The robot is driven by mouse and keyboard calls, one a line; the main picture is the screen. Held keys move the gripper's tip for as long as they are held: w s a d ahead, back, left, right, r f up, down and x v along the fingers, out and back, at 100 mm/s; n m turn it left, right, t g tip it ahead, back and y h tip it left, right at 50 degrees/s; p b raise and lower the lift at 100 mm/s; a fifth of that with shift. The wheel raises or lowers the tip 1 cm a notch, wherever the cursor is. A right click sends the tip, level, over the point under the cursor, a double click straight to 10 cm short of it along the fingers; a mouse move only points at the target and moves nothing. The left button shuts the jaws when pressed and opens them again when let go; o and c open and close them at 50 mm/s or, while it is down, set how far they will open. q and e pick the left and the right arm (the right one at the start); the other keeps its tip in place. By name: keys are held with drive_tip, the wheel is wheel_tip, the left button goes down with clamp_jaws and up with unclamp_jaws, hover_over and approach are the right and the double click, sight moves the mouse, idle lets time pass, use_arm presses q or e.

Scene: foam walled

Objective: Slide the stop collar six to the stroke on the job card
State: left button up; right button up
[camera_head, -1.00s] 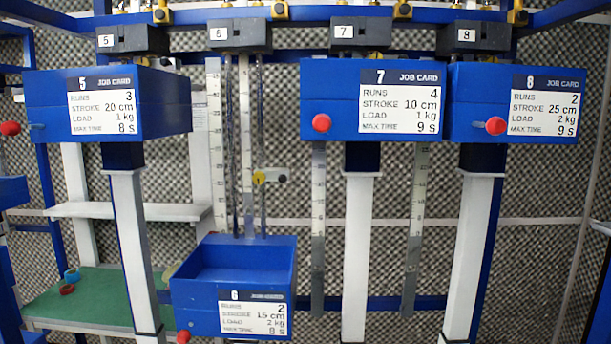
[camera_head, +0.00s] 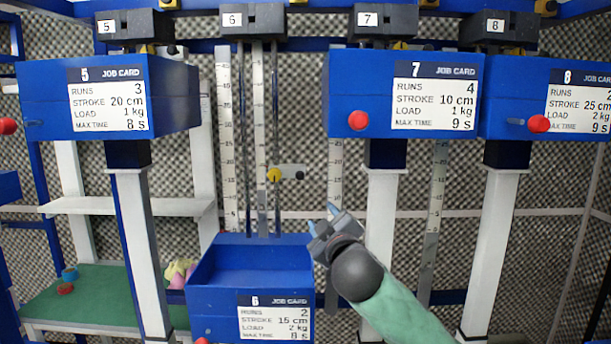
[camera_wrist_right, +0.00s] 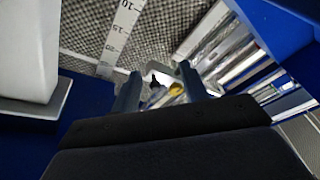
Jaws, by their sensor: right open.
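Stop collar six (camera_head: 275,175) has a yellow knob and a small grey arm. It sits on the rods of station six, above the lowered blue box six (camera_head: 250,264). Job card six (camera_head: 274,319) on that box reads stroke 15 cm. A white scale (camera_head: 262,130) runs beside the collar; its figures are too small to read surely. My right gripper (camera_head: 333,218) is open and empty, below and right of the collar, apart from it. In the right wrist view the yellow knob (camera_wrist_right: 176,89) shows beyond and between the open fingers (camera_wrist_right: 158,88). My left gripper is not in view.
Blue box five (camera_head: 110,90) hangs at left, box seven (camera_head: 400,95) and box eight (camera_head: 548,98) at right, each with a card. White posts (camera_head: 143,250) stand under them. A green shelf (camera_head: 100,295) at lower left holds small items. The gap between boxes five and seven is open.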

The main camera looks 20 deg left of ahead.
drive_tip(key=n+y, duration=0.2)
approach(300, 177)
drive_tip(key=w+a, duration=0.1)
drive_tip(key=w, duration=0.2)
drive_tip(key=shift+w+a+r+n+p, duration=0.15)
drive_tip(key=shift+w+a+r+p, duration=0.2)
drive_tip(key=shift+w+a+p, duration=0.15)
drive_tip(key=shift+w+a+r+n+p, duration=0.15)
drive_tip(key=shift+w+a+r+p, duration=0.25)
drive_tip(key=shift+a, duration=0.25)
drive_tip(key=p+x, duration=0.2)
drive_tip(key=x, duration=0.2)
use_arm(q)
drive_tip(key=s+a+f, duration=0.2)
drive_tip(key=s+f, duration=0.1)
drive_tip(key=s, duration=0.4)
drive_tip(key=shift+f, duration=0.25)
use_arm(e)
drive_tip(key=shift+w+a, duration=0.2)
drive_tip(key=shift+w, duration=0.25)
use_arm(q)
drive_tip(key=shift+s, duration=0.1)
use_arm(e)
drive_tip(key=shift+c, duration=0.4)
